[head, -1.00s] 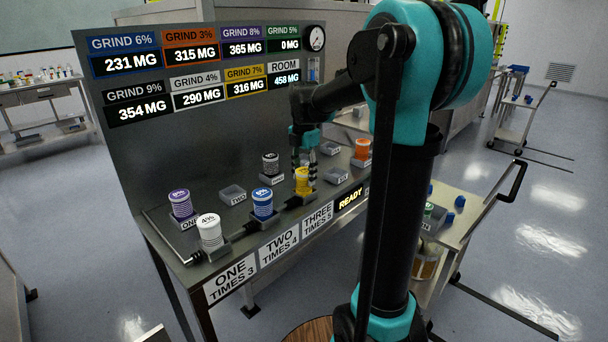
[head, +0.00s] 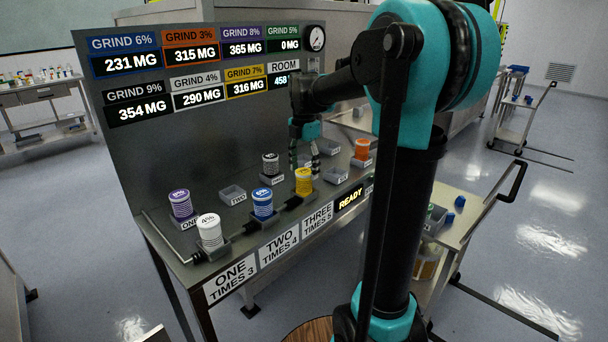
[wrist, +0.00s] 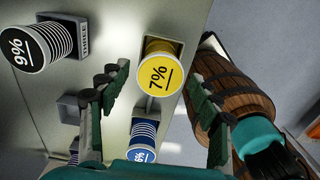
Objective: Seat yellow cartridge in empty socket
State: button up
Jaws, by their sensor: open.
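The yellow 7% cartridge (head: 303,182) stands upright at the front socket above the THREE sign. In the wrist view its yellow top (wrist: 158,74) faces me, and it sits in a grey square socket (wrist: 176,46). My gripper (head: 304,160) is open and empty, just above and behind the cartridge in the head view. In the wrist view the fingers (wrist: 157,82) are spread to either side of the cartridge, apart from it. The base of the cartridge is hidden in the wrist view, so I cannot tell how deep it sits.
White (head: 210,233), blue (head: 262,204), purple (head: 181,205), black (head: 271,164) and orange (head: 362,150) cartridges stand around the bench. Empty grey sockets (head: 233,195) lie between them. The display panel (head: 150,150) rises behind; READY (head: 351,199) is lit.

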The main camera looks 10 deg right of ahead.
notch_tip(320, 180, up, 10)
jog(key=shift+f, duration=0.15)
dwell(0.4)
